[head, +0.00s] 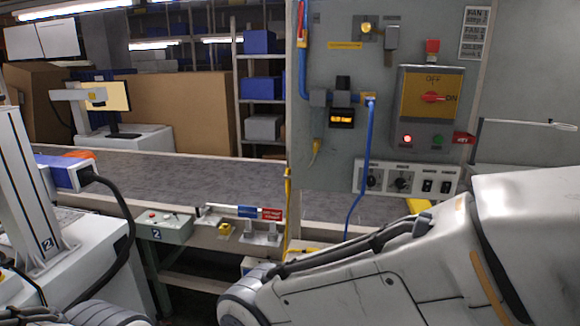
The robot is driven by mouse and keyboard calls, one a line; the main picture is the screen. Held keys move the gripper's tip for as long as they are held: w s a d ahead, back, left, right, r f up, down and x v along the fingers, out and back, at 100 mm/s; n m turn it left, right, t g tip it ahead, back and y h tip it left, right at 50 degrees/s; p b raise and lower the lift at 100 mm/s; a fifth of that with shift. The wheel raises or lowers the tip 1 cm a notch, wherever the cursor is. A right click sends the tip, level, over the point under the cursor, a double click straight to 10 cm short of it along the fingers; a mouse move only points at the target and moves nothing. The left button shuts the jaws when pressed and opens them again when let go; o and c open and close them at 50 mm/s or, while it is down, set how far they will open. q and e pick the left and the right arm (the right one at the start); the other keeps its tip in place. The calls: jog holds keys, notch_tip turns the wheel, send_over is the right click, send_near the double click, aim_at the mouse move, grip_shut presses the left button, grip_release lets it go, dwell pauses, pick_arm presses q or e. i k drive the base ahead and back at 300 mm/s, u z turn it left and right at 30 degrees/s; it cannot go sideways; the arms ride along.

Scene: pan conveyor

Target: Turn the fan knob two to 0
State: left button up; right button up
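A white control panel (387,188) is mounted low on the grey board. It carries two round dark knobs, a left knob (371,179) and a right knob (402,182), with black rocker switches (436,186) to their right. The knob labels and pointer positions are too small to read, so I cannot tell which is fan knob two. My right arm crosses the lower right, below the panel, and part of my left arm shows at the bottom left. Neither gripper is in view.
A switch box (430,105) with a red rotary handle hangs above the panel. A blue cable (363,165) runs down just left of the knobs. A sign (474,33) lists fan settings.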

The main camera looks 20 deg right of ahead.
aim_at(401, 183)
jog(key=z, duration=1.25)
jog(key=k, duration=1.2)
jog(key=u, duration=1)
jog(key=i, duration=1.5)
jog(key=z, duration=0.85)
